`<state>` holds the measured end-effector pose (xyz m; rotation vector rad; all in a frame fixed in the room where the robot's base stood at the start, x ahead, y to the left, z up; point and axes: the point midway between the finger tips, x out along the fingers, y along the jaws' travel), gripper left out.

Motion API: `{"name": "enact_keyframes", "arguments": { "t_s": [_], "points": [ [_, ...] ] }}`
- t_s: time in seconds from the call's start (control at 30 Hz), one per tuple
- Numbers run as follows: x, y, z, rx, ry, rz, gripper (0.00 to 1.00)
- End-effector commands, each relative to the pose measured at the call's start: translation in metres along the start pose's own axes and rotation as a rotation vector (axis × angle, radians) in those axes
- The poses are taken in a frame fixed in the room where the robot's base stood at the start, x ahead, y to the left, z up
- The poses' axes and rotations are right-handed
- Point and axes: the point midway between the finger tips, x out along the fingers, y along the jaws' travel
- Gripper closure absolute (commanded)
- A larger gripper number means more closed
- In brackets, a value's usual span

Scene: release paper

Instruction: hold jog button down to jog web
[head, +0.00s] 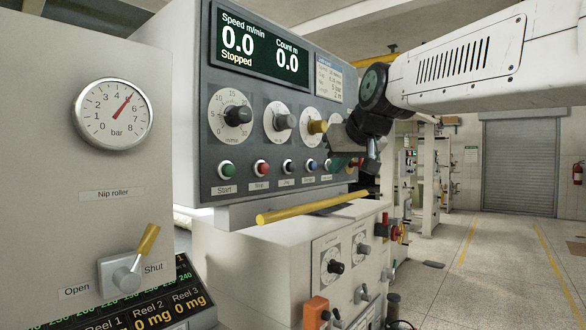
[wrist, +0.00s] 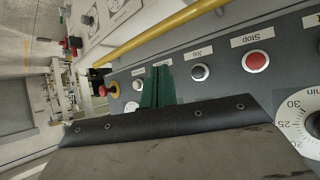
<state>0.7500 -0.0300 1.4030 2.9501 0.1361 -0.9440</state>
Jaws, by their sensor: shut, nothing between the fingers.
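The Jog button (head: 289,166) is a black push button in a light ring on the grey control panel (head: 205,130). It also shows in the wrist view (wrist: 200,72) with its Jog label above it. My gripper (head: 341,163) is shut and empty, its green fingers at the right end of the button row. In the wrist view the closed fingers (wrist: 157,85) lie to the left of the Jog button, apart from it, and hide part of the row. The display (head: 258,45) reads 0.0 speed, Stopped, and count 0.0.
Dials (head: 235,116) sit above. A yellow bar (head: 312,207) runs below the panel. The aisle floor (head: 475,265) at right is clear.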

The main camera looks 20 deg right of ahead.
Motion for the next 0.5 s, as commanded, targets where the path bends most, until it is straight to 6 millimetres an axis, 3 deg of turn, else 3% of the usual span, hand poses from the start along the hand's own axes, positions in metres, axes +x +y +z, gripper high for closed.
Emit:
{"name": "enact_keyframes", "arguments": {
  "t_s": [0.23, 0.5],
  "points": [
    [0.005, -0.004, -0.003, -0.001, -0.003, -0.001, 1.0],
    [0.029, -0.022, -0.02, -0.002, -0.003, -0.003, 1.0]
  ]
}}
